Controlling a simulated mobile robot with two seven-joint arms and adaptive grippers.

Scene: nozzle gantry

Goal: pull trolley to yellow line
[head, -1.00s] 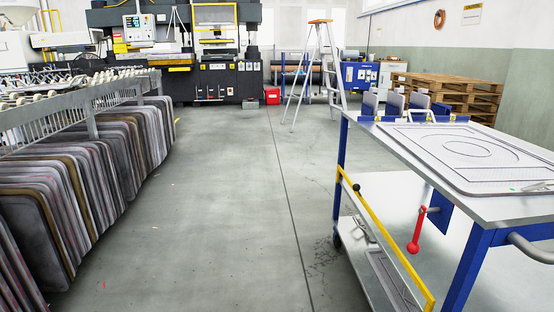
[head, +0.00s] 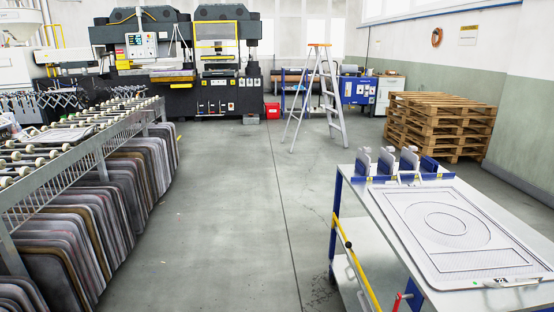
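A trolley with a blue frame and a light grey top (head: 374,212) stands at the lower right and runs out of the bottom of the head view. A flat plate with an oval outline (head: 446,226) lies on its top. Grey holders with blue parts (head: 387,163) stand at its far edge. A yellow bar (head: 358,268) runs along its left side, above a lower shelf. A red lever (head: 397,302) is cut off at the bottom edge. The trolley's near end is out of view. I make out no yellow line on the floor. Neither gripper shows.
A roller conveyor (head: 95,153) with several dark panels (head: 120,205) below stands at the left. A clear grey floor (head: 225,220) lies between it and the trolley. A stepladder (head: 319,98), pallets (head: 440,125), a blue cabinet (head: 360,91) and black machines (head: 190,100) stand farther back.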

